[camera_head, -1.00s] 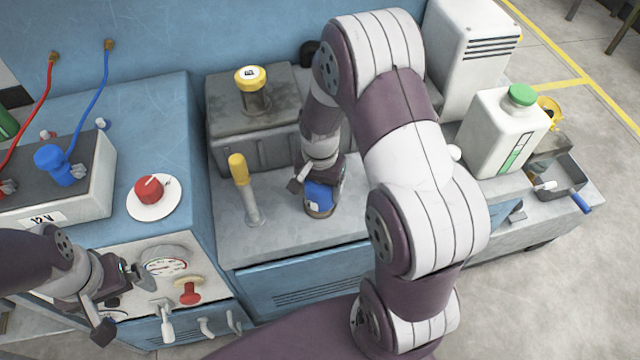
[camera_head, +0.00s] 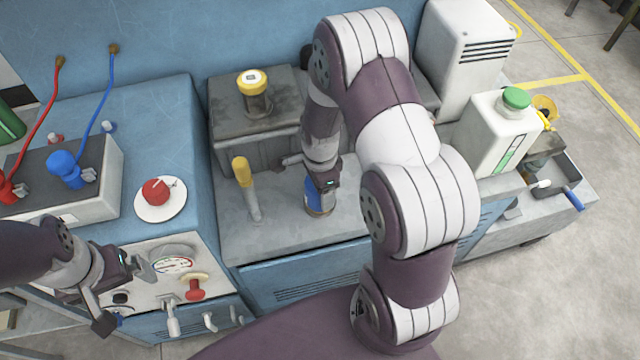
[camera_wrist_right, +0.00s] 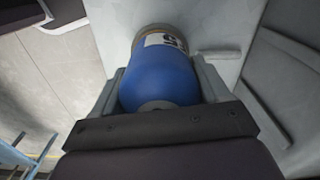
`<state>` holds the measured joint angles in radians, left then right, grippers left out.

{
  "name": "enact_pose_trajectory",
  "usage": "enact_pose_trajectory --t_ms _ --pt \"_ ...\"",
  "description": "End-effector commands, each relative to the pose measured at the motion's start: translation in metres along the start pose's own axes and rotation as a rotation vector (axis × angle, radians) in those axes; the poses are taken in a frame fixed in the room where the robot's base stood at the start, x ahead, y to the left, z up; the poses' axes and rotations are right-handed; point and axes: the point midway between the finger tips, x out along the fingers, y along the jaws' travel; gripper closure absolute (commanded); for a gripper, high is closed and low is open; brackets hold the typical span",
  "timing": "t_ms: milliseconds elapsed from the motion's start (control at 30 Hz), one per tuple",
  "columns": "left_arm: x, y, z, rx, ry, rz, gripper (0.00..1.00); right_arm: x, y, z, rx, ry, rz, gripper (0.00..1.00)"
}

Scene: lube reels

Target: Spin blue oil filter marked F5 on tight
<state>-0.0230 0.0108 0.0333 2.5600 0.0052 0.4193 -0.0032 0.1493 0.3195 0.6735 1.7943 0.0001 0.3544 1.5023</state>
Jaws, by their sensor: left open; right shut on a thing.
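The blue oil filter (camera_head: 319,197) stands upright on the grey bench top, below my right gripper (camera_head: 321,184). In the right wrist view the blue filter (camera_wrist_right: 160,75) sits between the two fingers of my right gripper (camera_wrist_right: 160,92), which is shut on it. A white label with a dark mark shows at its far end; I can read part of it as a 5. The filter's lower end and whatever it sits on are mostly hidden. My left gripper (camera_head: 122,295) is open and empty, in front of the gauge panel at the lower left.
A yellow-handled lever (camera_head: 244,185) stands just left of the filter. A grey tank with a yellow cap (camera_head: 252,82) is behind it. A red knob (camera_head: 157,191), a gauge (camera_head: 174,264) and a red-handled valve (camera_head: 195,289) are at left. A white green-capped jug (camera_head: 497,135) stands right.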

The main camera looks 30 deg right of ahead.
Motion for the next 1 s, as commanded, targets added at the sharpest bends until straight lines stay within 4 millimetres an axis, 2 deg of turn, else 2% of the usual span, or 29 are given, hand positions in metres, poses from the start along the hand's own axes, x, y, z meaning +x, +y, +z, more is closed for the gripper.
enact_pose_trajectory --t_ms 100,300,400,633,833,1000 --pt "-0.004 0.000 0.000 0.000 0.000 0.000 0.00 -0.002 0.001 0.000 0.042 0.000 0.001 0.67" --pt "-0.018 0.000 -0.002 0.000 0.000 0.000 0.00 -0.002 0.001 0.000 0.390 0.000 0.003 0.67" --pt "-0.017 0.000 -0.002 0.000 0.000 0.000 0.00 0.000 0.001 0.000 0.451 0.000 0.001 0.68" --pt "-0.019 0.000 -0.002 0.000 0.000 0.000 0.00 -0.001 0.001 0.000 0.474 0.000 0.001 0.68" --pt "-0.033 0.000 -0.004 0.000 0.000 0.000 0.00 -0.002 0.002 0.000 0.833 0.001 0.002 0.68" --pt "-0.032 0.000 -0.004 0.000 0.000 0.000 0.00 0.001 0.002 0.000 0.901 0.001 0.002 0.68"
